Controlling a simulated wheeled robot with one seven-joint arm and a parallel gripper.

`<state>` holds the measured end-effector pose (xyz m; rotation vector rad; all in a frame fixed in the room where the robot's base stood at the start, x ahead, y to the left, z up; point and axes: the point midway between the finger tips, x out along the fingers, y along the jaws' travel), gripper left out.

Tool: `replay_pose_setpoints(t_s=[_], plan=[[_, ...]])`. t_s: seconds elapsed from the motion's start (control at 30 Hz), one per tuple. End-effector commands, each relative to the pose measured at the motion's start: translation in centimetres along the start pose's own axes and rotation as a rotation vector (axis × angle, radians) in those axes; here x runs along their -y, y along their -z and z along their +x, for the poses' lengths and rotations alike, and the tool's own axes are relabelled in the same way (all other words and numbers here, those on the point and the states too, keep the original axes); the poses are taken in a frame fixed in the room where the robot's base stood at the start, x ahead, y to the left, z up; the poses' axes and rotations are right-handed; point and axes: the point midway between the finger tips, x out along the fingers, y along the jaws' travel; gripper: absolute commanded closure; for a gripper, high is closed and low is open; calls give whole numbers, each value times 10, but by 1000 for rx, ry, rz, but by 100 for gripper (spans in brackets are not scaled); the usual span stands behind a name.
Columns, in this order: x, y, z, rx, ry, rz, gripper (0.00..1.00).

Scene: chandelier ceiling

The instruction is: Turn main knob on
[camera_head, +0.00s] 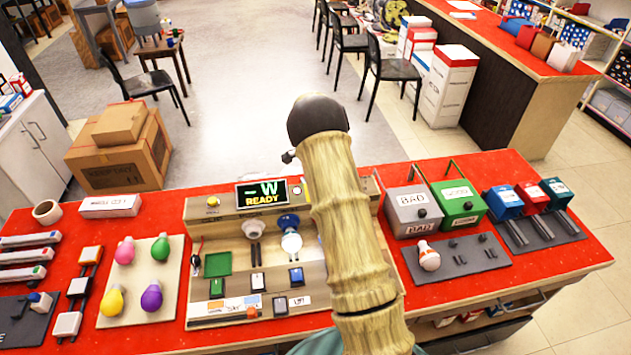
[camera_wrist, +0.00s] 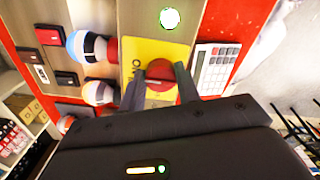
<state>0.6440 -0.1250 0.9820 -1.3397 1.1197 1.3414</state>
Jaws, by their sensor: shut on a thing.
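The main knob is a red knob (camera_wrist: 160,69) on a yellow plate (camera_wrist: 138,50) with small black markings, in the wrist view. My gripper (camera_wrist: 161,80) is shut on the knob, one dark finger on each side of it. The fingers hide part of the knob, so its exact turn is hard to read. In the head view my arm hides the gripper and the knob. The tester panel's display (camera_head: 262,192) reads "-W READY" in green and yellow.
A calculator (camera_wrist: 217,66) lies beside the panel. A bulb tray (camera_head: 140,280) lies left; grey BAD (camera_head: 411,215) and green (camera_head: 458,208) boxes stand right. A round green light (camera_wrist: 169,18) glows near the knob.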

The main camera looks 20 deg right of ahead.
Motion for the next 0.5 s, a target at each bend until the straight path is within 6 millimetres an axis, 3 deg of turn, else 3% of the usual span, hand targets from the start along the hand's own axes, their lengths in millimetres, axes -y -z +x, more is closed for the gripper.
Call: replay_pose_setpoints(t_s=[0.33, 0.37, 0.43, 0.5], plan=[[1, 0, -1, 0, 4, 4, 90], [1, 0, -1, 0, 4, 4, 61], [1, 0, -1, 0, 4, 4, 48], [1, 0, -1, 0, 3, 3, 46]])
